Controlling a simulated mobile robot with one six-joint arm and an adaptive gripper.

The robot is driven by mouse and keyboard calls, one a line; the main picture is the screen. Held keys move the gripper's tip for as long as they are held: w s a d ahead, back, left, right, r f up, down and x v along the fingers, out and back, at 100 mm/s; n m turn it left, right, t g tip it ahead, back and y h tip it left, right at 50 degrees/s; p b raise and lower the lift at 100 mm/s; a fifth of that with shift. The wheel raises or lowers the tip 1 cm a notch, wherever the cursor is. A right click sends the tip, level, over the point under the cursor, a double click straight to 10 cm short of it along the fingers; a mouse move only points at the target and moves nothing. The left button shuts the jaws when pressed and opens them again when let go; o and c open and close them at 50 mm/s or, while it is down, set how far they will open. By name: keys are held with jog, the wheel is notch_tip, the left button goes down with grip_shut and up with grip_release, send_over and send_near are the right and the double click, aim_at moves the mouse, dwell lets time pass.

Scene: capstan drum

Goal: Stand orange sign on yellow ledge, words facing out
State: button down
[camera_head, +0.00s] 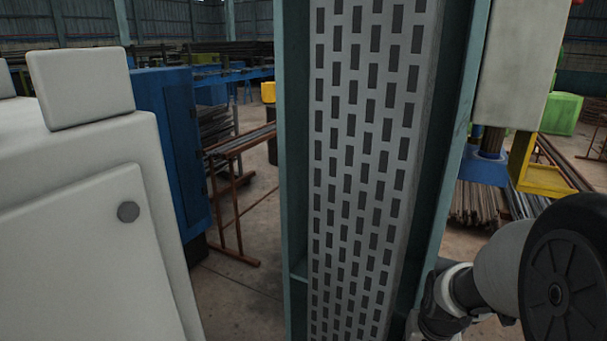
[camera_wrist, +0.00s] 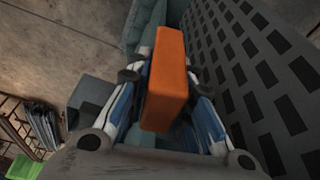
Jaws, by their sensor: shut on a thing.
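In the wrist view an orange block-like sign (camera_wrist: 167,85) stands up between the fingers of my gripper (camera_wrist: 165,72), which is shut on it. The faces I see are plain orange; no words show, and I cannot tell which way the lettered face points. In the head view a yellow ledge-like frame (camera_head: 545,181) is at the right, below a pale grey box; I cannot be sure it is the ledge. My gripper and the sign are out of sight in the head view, so their distance from the yellow frame cannot be told.
A tall teal column with a slotted grey plate (camera_head: 365,170) fills the middle of the head view; the plate (camera_wrist: 260,75) is close to the right of my gripper in the wrist view. A white cabinet (camera_head: 85,230) stands left. A rack (camera_head: 238,160) and floor lie between.

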jog(key=a+f+n+y+b, duration=0.1)
jog(key=a+f+n, duration=0.1)
jog(key=a+f, duration=0.3)
jog(key=a+f+n+b, duration=0.1)
jog(key=a+f, duration=0.1)
jog(key=a, duration=0.5)
jog(key=d+r+m+p, duration=0.1)
jog(key=d+r, duration=0.1)
jog(key=d, duration=0.2)
jog(key=d+r+m+p, duration=0.1)
jog(key=d+r, duration=0.2)
jog(key=d, duration=0.1)
jog(key=d+r+m+h+p, duration=0.1)
jog(key=d+r, duration=0.1)
jog(key=d, duration=0.2)
jog(key=shift+d+r, duration=0.2)
jog(key=shift+r, duration=0.1)
jog(key=s+d+r+m+p, duration=0.2)
jog(key=s+d+r, duration=0.2)
jog(key=d, duration=0.4)
jog(key=shift+d+r+m+h, duration=0.3)
jog(key=shift+d+r, duration=0.05)
jog(key=shift+r, duration=0.45)
jog(key=shift+w, duration=0.1)
